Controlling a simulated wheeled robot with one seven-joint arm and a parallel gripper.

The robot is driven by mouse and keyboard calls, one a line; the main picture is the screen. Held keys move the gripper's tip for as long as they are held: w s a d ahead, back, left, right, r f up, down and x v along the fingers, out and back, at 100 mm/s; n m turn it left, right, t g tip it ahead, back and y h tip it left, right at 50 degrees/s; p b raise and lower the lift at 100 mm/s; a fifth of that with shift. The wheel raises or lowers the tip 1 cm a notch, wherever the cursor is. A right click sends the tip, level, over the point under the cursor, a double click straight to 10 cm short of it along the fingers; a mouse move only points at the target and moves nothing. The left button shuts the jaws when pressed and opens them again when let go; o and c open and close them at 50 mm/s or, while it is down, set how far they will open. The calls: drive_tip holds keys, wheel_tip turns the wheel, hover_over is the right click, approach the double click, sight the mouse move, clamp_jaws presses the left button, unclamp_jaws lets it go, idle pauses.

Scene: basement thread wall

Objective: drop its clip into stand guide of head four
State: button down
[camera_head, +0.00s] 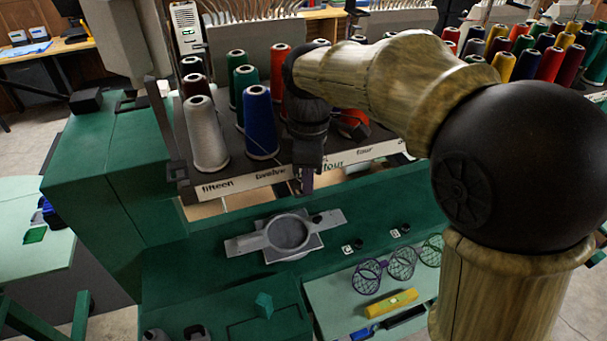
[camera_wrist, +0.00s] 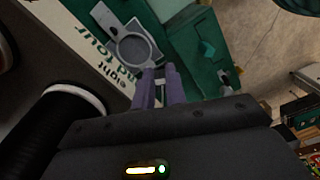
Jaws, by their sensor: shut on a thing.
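My gripper (camera_head: 306,182) points down just in front of the label strip of the thread stand (camera_head: 240,187). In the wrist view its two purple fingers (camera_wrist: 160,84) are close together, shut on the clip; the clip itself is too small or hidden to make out. The strip reads "fifteen", "twelve" and "four" in the head view. The stand guide of head four cannot be made out; my arm covers part of that area.
Thread cones stand on the rack, including a white one (camera_head: 206,135) and a blue one (camera_head: 260,124). Below lies a grey ring frame (camera_head: 287,232) on the green machine. Purple and green mesh hoops (camera_head: 368,276) and a yellow level (camera_head: 391,303) lie lower right.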

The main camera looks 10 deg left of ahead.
drive_tip(key=shift+d, duration=0.2)
drive_tip(key=shift+s, duration=0.1)
drive_tip(key=shift+a+f, duration=0.1)
drive_tip(key=shift+a, duration=0.05)
idle(0.3)
drive_tip(key=c, duration=1.4)
unclamp_jaws()
drive_tip(key=shift+o, duration=0.2)
